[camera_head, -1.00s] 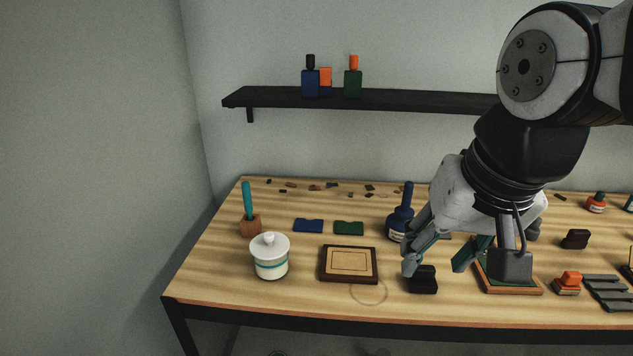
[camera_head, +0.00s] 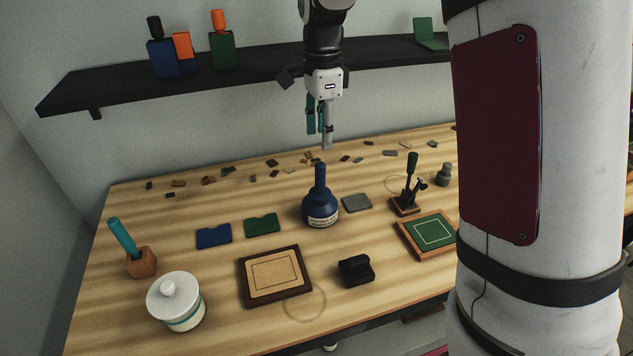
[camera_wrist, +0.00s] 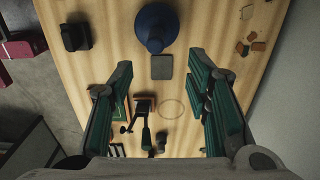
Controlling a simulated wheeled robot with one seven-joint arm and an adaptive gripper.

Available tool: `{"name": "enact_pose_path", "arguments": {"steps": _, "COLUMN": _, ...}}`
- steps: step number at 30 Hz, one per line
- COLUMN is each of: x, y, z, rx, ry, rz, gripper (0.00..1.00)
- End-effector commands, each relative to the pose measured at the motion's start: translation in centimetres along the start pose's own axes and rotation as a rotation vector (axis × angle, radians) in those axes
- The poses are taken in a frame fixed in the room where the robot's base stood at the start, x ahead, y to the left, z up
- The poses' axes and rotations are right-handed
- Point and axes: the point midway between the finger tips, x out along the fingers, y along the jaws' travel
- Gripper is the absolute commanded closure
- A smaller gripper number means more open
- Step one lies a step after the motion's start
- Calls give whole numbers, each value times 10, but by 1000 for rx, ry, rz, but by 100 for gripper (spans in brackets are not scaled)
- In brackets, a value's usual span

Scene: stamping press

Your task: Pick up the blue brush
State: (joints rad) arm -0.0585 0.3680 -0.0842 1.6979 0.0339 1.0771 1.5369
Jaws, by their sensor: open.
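A dark blue round bottle (camera_head: 320,212) with a tall blue handle (camera_head: 320,175) stands upright on the table; the bristles of any brush in it are hidden. A teal-handled tool (camera_head: 123,238) leans in a small wooden block (camera_head: 141,263) at the left; its lower end is hidden. My gripper (camera_head: 320,138) is open and empty, pointing down, and appears just above the blue handle in the head view. In the wrist view, my open fingers (camera_wrist: 160,72) are spread, and the bottle (camera_wrist: 155,28) shows beyond them near the top edge, apart from both.
A grey square (camera_head: 357,203) lies beside the bottle. A black lever press (camera_head: 407,195) and green pad (camera_head: 432,234) are to the right. A brown-framed board (camera_head: 274,276), black stamp (camera_head: 355,271) and lidded white jar (camera_head: 175,301) stand in front. A dark shelf (camera_head: 270,68) hangs behind.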

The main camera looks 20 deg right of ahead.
Motion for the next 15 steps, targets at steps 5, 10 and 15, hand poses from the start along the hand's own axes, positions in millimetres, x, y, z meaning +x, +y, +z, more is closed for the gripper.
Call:
{"name": "enact_pose_path", "arguments": {"steps": 5, "x": 33, "y": 2, "z": 0, "rx": 0, "ry": 0, "rz": 6, "gripper": 56}}
{"name": "enact_pose_path", "arguments": {"steps": 10, "x": 62, "y": 2, "z": 0, "rx": -1, "ry": 0, "rz": 4, "gripper": 56}}
{"name": "enact_pose_path", "arguments": {"steps": 15, "x": 76, "y": 2, "z": 0, "rx": -1, "ry": 0, "rz": 1, "gripper": 56}}
